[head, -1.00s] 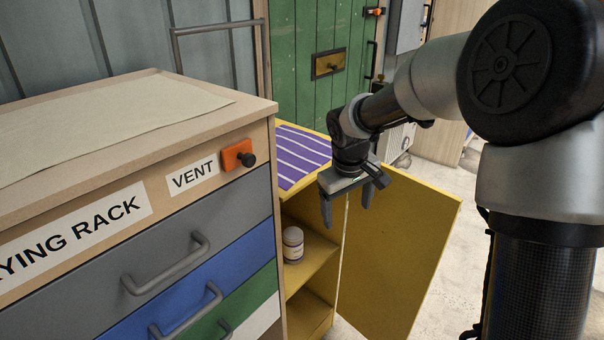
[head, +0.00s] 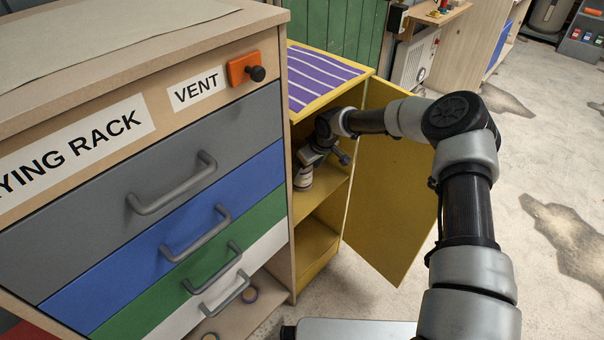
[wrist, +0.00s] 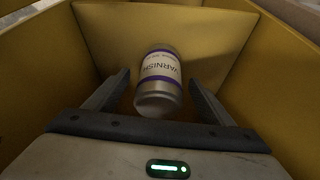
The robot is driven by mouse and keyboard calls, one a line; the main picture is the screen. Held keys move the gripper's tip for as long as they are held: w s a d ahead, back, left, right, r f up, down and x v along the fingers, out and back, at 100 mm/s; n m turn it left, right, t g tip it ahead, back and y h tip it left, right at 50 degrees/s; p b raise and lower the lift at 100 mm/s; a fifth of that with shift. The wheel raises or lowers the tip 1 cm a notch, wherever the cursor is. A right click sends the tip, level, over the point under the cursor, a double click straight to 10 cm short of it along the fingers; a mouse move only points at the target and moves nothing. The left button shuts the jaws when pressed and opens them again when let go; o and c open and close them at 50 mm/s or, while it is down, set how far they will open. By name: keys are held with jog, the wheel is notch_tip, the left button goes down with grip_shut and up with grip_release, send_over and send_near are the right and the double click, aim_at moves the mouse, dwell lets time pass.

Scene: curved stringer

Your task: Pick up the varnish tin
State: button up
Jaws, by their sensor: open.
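The varnish tin (wrist: 160,82) stands on the upper shelf inside the yellow cabinet. It is a metal tin with a white and purple label reading VARNISH. In the head view the tin (head: 303,180) is partly hidden by my gripper (head: 313,166), which reaches into the cabinet. In the wrist view my gripper (wrist: 160,92) is open, with one finger on each side of the tin. Gaps show between the tin and both fingers.
The yellow cabinet's door (head: 392,185) stands open on the right, close to my arm. Its shelf (head: 325,200) and walls surround my gripper. The drying rack (head: 160,170), with drawer handles and an orange vent switch (head: 245,69), stands directly to the left.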

jog(key=b+x, duration=0.1)
jog(key=x, duration=0.3)
jog(key=shift+a+f, duration=0.1)
jog(key=shift+f, duration=0.3)
jog(key=c, duration=1.5)
jog(key=shift+r, duration=0.1)
jog(key=shift+c, duration=0.2)
